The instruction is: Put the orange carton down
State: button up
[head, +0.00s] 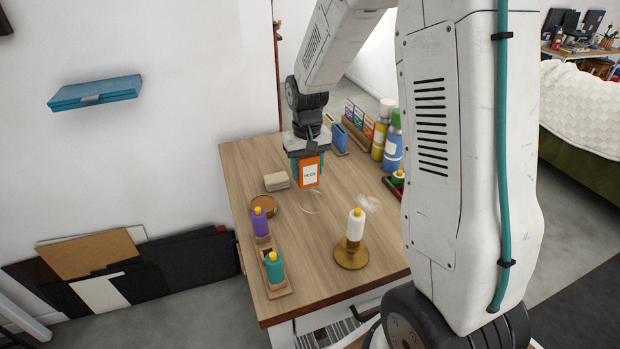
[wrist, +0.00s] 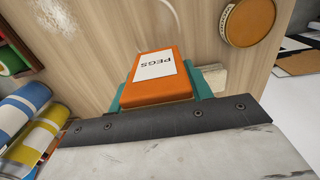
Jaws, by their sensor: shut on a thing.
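The orange carton (head: 308,173) has a white label; in the wrist view the carton (wrist: 158,80) shows the word PEGS. My gripper (head: 306,166) is shut on it, with teal fingers on both sides, seen also in the wrist view (wrist: 160,88). The carton is upright over the back middle of the wooden table (head: 330,222). I cannot tell whether its bottom touches the tabletop. Its far side is hidden by my gripper.
A beige block (head: 276,182) and a round wooden lid (head: 264,206) are left of the carton. A purple bottle (head: 260,222) and teal bottle (head: 275,268) stand at the left edge, a white bottle (head: 355,226) in front. Blue and yellow bottles (head: 391,150) stand right.

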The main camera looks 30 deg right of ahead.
aim_at(307, 179)
jog(key=shift+f, duration=1.85)
jog(key=o, duration=1)
jog(key=shift+f, duration=0.15)
